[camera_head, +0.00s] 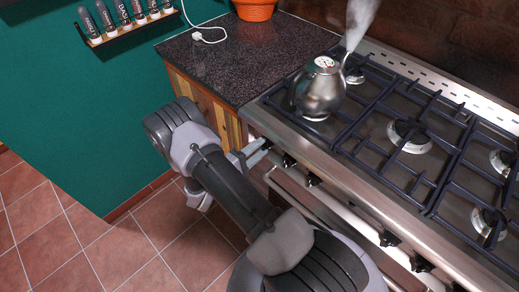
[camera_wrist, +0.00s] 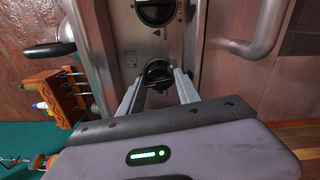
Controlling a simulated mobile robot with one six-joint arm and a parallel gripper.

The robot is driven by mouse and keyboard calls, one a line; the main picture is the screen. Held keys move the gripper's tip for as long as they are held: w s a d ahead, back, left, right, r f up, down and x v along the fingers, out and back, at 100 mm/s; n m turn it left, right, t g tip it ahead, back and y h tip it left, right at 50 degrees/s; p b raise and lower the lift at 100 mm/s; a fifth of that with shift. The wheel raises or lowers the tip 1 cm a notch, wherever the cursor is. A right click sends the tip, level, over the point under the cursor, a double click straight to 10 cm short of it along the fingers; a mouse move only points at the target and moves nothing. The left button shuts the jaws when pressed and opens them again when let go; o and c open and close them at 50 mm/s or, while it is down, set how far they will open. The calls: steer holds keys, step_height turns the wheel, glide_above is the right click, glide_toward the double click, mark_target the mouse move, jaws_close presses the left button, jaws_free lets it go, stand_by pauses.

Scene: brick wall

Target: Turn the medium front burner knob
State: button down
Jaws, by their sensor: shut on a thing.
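The stove's front panel carries a row of black knobs. My gripper (camera_head: 257,152) is at the left end of the panel, its two fingers reaching to the leftmost knob. In the wrist view, my gripper (camera_wrist: 159,82) has one finger on each side of a black round knob (camera_wrist: 158,72) and is shut on it. The fingers hide the knob's sides. Another knob (camera_wrist: 155,9) shows beyond it on the steel panel. In the head view, further knobs (camera_head: 313,180) and (camera_head: 388,239) are apart from the gripper. The burner labels are too small to read.
A steaming metal kettle (camera_head: 320,90) stands on the stove's left grates. The oven handle (camera_wrist: 262,30) runs near the gripper. A dark countertop (camera_head: 235,60) with a white cable (camera_head: 208,33) lies to the left. The tiled floor (camera_head: 130,240) is clear.

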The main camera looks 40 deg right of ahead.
steer(key=shift+m, duration=1)
steer(key=c, duration=0.9)
jaws_free()
steer(key=shift+o, duration=0.2)
